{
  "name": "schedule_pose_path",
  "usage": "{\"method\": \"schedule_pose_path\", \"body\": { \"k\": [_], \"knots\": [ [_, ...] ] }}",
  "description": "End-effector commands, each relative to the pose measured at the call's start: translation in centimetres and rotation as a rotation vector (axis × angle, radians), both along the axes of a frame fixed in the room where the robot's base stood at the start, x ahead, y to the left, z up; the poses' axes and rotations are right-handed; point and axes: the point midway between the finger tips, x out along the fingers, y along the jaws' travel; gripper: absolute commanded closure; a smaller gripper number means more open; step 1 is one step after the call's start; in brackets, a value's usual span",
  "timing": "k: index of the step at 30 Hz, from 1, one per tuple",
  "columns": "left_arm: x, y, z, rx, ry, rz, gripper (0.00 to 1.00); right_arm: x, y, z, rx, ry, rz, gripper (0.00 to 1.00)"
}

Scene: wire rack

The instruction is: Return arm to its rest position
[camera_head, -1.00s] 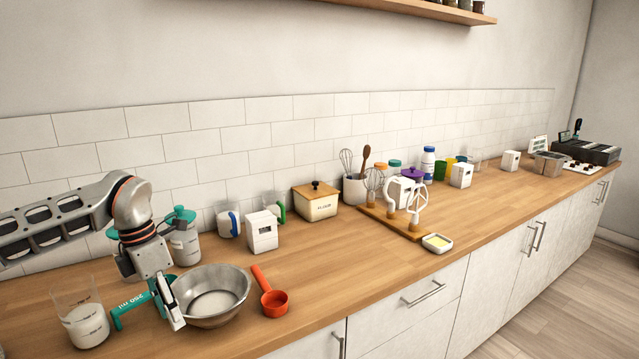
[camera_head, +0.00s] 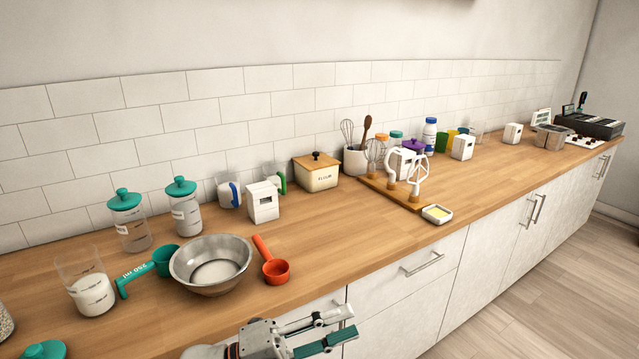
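My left gripper (camera_head: 350,325) is at the bottom middle, in front of the counter's front edge. Its two fingers are apart with nothing between them. A teal measuring cup (camera_head: 165,260) marked 250 ml stands on the counter against the left side of a metal bowl (camera_head: 238,255), its handle pointing left. The bowl holds something white. My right gripper is not in view.
A glass beaker (camera_head: 84,283) of white powder and two teal-lidded jars (camera_head: 131,230) stand left of the bowl. A red measuring cup (camera_head: 276,271) lies right of it. The wooden counter (camera_head: 350,235) is clear to the right of the red cup.

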Motion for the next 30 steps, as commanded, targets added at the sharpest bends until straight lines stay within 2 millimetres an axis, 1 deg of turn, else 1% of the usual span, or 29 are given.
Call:
{"method": "schedule_pose_path", "body": {
  "k": [1,2,5,8,9,11,12,14,15,17,18,20,21,24,25,27,30],
  "knots": [
    [0.4,0.7,-0.7,-0.065,0.095,0.071,0.68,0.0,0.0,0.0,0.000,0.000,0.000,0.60],
    [0.9,1.3,-1.1,-0.100,0.150,0.113,0.68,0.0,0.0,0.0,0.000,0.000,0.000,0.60],
    [2.1,3.9,-3.3,-0.204,0.340,0.259,0.68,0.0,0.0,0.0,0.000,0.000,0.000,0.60],
    [2.8,7.2,-6.9,-0.295,0.540,0.411,0.68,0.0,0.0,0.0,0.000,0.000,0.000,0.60],
    [2.7,8.6,-8.6,-0.326,0.621,0.471,0.68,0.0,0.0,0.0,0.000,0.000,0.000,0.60],
    [2.2,10.9,-11.6,-0.369,0.748,0.562,0.68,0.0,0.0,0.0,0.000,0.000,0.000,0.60],
    [1.7,12.4,-13.7,-0.395,0.832,0.623,0.68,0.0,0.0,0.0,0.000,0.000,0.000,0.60],
    [0.4,14.7,-17.0,-0.431,0.957,0.712,0.68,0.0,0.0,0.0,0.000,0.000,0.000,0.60],
    [-0.7,16.1,-19.1,-0.449,1.035,0.769,0.68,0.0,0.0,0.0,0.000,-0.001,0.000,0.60],
    [-2.6,18.1,-22.1,-0.476,1.146,0.848,0.68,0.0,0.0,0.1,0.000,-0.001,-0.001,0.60],
    [-4.1,19.3,-24.0,-0.488,1.217,0.897,0.68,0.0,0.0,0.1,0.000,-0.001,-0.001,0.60],
    [-6.3,20.9,-26.5,-0.505,1.311,0.963,0.68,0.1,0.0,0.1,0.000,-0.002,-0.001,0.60],
    [-7.7,21.8,-28.0,-0.513,1.366,1.001,0.68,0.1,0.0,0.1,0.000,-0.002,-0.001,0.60],
    [-10.8,23.5,-30.6,-0.530,1.474,1.076,0.68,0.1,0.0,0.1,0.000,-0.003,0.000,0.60],
    [-11.6,23.9,-31.2,-0.532,1.498,1.094,0.68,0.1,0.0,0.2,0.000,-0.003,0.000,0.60],
    [-12.9,24.5,-32.2,-0.536,1.541,1.123,0.68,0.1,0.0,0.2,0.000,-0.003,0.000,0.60],
    [-13.9,25.0,-32.9,-0.541,1.571,1.143,0.68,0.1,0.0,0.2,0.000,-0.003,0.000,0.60]
  ]
}}
